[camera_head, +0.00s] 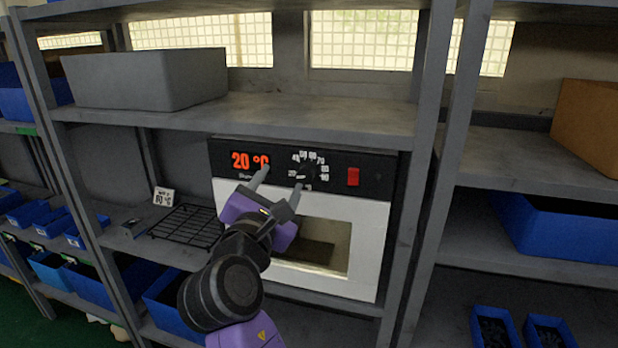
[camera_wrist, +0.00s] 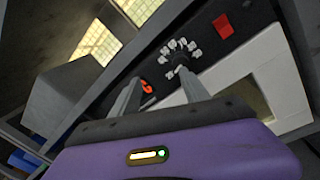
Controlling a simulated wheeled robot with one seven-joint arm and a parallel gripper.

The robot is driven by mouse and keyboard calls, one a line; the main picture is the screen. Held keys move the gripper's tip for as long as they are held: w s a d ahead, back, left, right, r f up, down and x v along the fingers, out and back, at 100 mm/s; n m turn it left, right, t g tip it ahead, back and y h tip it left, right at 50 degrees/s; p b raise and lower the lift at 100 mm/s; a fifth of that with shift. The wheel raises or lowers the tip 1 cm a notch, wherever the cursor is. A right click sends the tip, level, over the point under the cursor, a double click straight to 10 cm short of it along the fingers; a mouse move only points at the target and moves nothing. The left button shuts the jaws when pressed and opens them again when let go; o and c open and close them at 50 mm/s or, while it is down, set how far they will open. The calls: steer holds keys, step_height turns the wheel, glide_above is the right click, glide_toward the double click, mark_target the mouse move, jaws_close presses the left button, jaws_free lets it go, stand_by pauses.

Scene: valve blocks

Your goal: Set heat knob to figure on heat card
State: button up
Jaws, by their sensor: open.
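The oven (camera_head: 345,228) is white with a black top panel and stands on the middle shelf. Its lit red display (camera_head: 250,161) reads 20 °C. The round dark heat knob (camera_head: 305,172) sits right of the display, ringed by white number labels; the knob also shows in the wrist view (camera_wrist: 181,62). Which figure it points to is too small to tell. The small white heat card (camera_head: 164,196) stands left of the oven; its figure is not clearly readable. My gripper (camera_head: 280,182) is open and empty in front of the panel, its fingers reaching towards the knob, apparently not touching it.
A red switch (camera_head: 353,176) is at the panel's right. A black wire rack (camera_head: 188,227) lies left of the oven. A grey bin (camera_head: 148,80) stands on the shelf above. Metal uprights (camera_head: 432,170) flank the oven, and the upper shelf runs just above it.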

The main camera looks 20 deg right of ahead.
mark_target(304, 176)
steer(key=shift+w+d+f+n+g+h+p, duration=0.2)
steer(key=shift+w+d+f+n+g+h, duration=0.15)
steer(key=shift+w+d, duration=0.65)
steer(key=shift+w+d+f+n+g+h+p, duration=0.1)
steer(key=shift+w+d+f+n+g+p, duration=0.15)
steer(key=shift+w+d+n, duration=0.7)
steer(key=shift+w+d+f+m+g+h+p, duration=0.1)
steer(key=shift+w+d+f+g+h, duration=0.2)
steer(key=shift+w+d, duration=0.75)
steer(key=shift+s+d, duration=0.35)
steer(key=shift+s, duration=0.05)
steer(key=shift+c, duration=0.2)
jaws_close()
